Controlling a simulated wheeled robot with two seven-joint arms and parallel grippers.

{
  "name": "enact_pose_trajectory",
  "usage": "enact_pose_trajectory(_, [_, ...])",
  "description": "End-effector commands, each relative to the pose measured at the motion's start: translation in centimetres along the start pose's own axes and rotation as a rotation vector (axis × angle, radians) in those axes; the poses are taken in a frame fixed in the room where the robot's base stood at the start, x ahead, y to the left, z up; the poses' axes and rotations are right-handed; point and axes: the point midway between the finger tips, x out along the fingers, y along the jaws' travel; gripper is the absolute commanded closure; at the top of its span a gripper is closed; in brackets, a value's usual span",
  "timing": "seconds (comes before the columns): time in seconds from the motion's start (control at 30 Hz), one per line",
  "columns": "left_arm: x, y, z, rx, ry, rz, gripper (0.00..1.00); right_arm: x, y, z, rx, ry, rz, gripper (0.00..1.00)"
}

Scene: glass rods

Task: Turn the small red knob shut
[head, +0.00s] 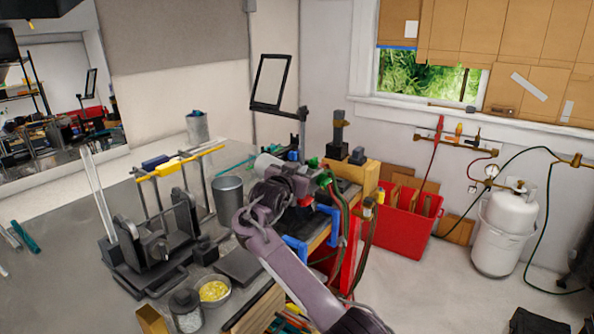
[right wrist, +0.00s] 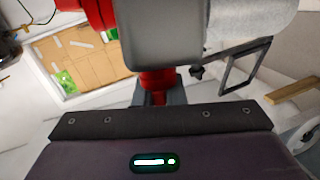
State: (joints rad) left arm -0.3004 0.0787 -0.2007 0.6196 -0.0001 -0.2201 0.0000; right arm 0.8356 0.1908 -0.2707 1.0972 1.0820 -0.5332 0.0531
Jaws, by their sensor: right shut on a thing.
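My right gripper (head: 304,188) is at the bench's right end, beside the torch and its green hose fittings (head: 325,180). A small red part (head: 306,201), which looks like the knob, shows at its fingertips, mostly covered by my gripper. In the right wrist view a red piece (right wrist: 158,80) sits straight ahead of my gripper's dark bar, under a grey block (right wrist: 162,38) that hides its upper part. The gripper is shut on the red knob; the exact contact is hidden. My left gripper is in neither view.
Hoses (head: 345,225) hang off the bench edge near my right arm. A black frame on a stand (head: 270,80) rises behind. A grey cylinder (head: 228,196) and a dark fixture (head: 155,245) stand left. A red bin (head: 405,228) and white gas tank (head: 503,235) stand on the floor right.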

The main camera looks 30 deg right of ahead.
Motion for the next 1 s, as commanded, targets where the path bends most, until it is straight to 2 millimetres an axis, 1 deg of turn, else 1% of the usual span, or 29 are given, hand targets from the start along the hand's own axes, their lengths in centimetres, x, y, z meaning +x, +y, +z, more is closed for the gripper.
enact_pose_trajectory(0.03, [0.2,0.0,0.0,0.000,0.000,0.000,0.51,-0.1,-0.1,0.5,0.003,-0.010,0.030,1.00])
enact_pose_trajectory(0.07, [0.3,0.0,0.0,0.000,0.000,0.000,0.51,-0.1,-0.1,0.6,0.005,-0.011,0.050,1.00])
enact_pose_trajectory(0.4, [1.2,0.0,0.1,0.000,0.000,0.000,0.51,0.0,0.4,0.6,0.022,-0.008,0.193,1.00])
enact_pose_trajectory(0.6, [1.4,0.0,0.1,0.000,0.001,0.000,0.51,0.0,0.6,0.6,0.026,-0.008,0.226,1.00])
enact_pose_trajectory(1.0, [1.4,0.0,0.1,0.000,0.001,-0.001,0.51,0.0,0.6,0.6,0.027,-0.009,0.233,1.00])
